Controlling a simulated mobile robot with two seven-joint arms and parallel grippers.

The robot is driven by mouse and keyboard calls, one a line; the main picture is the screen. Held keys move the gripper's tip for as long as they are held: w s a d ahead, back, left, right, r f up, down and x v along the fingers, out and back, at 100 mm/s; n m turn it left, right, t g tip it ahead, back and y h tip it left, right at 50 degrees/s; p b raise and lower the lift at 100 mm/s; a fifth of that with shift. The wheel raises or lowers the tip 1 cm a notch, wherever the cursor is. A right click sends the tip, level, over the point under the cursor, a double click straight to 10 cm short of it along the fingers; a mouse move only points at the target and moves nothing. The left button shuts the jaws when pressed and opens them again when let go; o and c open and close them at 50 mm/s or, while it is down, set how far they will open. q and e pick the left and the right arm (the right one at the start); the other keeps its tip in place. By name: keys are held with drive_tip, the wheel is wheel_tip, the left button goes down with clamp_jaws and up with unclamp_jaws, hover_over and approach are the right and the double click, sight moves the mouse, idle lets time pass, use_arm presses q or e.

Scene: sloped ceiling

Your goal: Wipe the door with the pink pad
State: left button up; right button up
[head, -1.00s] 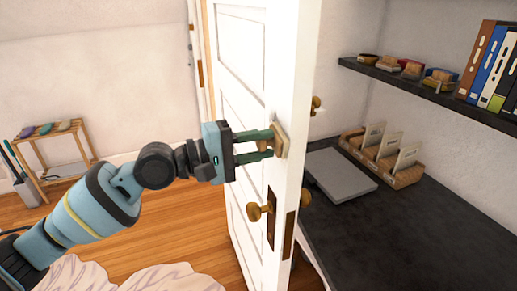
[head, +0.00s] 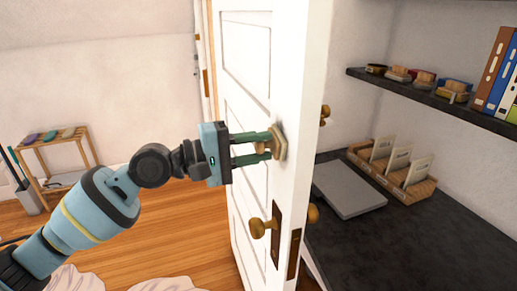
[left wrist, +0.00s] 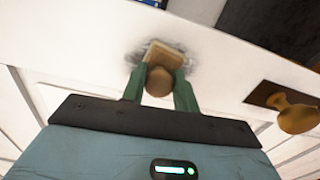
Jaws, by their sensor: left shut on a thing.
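The white panelled door (head: 245,100) stands open in the middle of the head view, with a brass knob (head: 257,228) low on its edge. My left gripper (head: 268,145) is shut on the round knob of a small pad (head: 280,142). The pad looks tan rather than pink and lies flat against the door's edge strip above the brass knob. In the left wrist view the pad (left wrist: 165,55) covers part of a grey smudge (left wrist: 198,55) on the door. The pad's underside is hidden. My right gripper is not in view.
A small wooden rack (head: 55,150) with several coloured pads stands at the far left. Right of the door, a dark desk (head: 400,240) holds a closed grey laptop (head: 348,188) and a card holder (head: 400,172). A dark shelf (head: 430,97) hangs above. Wooden floor is open on the left.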

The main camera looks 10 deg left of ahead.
use_arm(q)
drive_tip(key=shift+w, duration=0.1)
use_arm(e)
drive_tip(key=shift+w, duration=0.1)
use_arm(q)
drive_tip(key=w, duration=0.1)
drive_tip(key=w+a+b, duration=0.1)
drive_tip(key=w, duration=0.1)
drive_tip(key=shift+w+a+b, duration=0.1)
drive_tip(key=shift+a+b, duration=0.25)
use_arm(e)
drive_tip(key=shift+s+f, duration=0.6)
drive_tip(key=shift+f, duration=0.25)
use_arm(q)
drive_tip(key=shift+r, duration=0.1)
drive_tip(key=shift+d+r+p, duration=0.1)
drive_tip(key=shift+r+p, duration=0.5)
drive_tip(key=shift+r, duration=0.5)
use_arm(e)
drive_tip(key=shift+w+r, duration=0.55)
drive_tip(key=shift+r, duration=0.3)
use_arm(q)
drive_tip(key=shift+f, duration=0.1)
